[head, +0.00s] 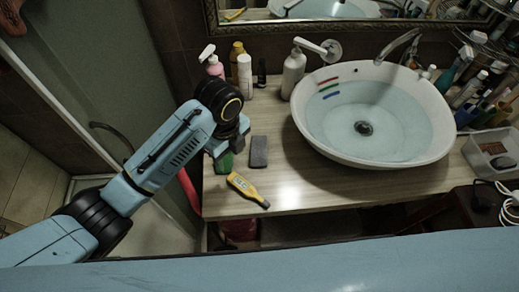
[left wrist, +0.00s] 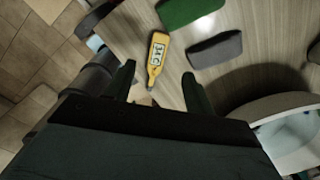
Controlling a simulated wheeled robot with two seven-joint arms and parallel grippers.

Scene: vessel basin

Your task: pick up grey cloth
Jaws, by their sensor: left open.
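The grey cloth (head: 259,151) is a small flat grey piece lying on the wooden counter, left of the basin. It also shows in the left wrist view (left wrist: 215,50), beyond my right-hand fingertip there and apart from it. My left gripper (head: 230,141) is over the counter's left part, just left of the cloth in the head view. In the left wrist view its two fingers (left wrist: 158,74) are spread with nothing between them. My right gripper is in neither view.
A yellow thermometer (head: 247,190) lies near the counter's front edge. A green piece (head: 224,163) lies left of the cloth, partly hidden by my gripper. The white basin (head: 440,150) stands to the right. Several bottles (head: 245,77) stand behind.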

